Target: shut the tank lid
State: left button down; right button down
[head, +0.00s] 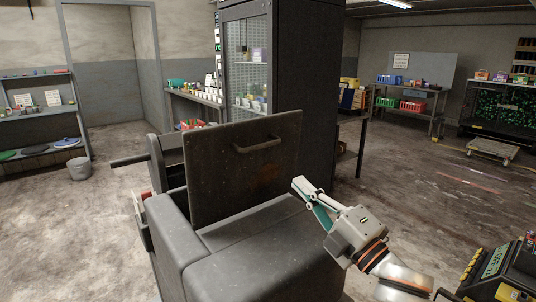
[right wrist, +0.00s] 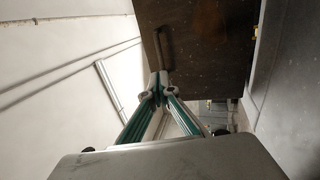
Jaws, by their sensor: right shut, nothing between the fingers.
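The tank (head: 250,262) is a dark grey box in the lower middle of the head view. Its lid (head: 232,178) is a dark, rust-stained flat panel standing up, tilted a little from upright, with a bar handle (head: 257,145) near its upper edge. My right gripper (head: 298,188) is in front of the lid's right edge, below and right of the handle; its fingers are together and empty. In the right wrist view the gripper (right wrist: 157,88) points toward the lid (right wrist: 205,40), and the handle (right wrist: 159,48) shows just beyond the fingertips. Whether they touch the lid is unclear. My left gripper is not visible.
A tall dark cabinet (head: 310,80) with a glass front stands behind the lid. Shelves (head: 40,110) and a grey bucket (head: 79,168) are at the left. A low cart (head: 492,149) and a workbench (head: 408,105) stand at the back right. Open floor (head: 400,190) lies right of the tank.

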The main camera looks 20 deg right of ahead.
aim_at(263, 147)
jog(key=x, duration=1.2)
jog(key=shift+w+a+p, duration=0.1)
jog(key=shift+a+p, duration=0.05)
jog(key=shift+p, duration=0.15)
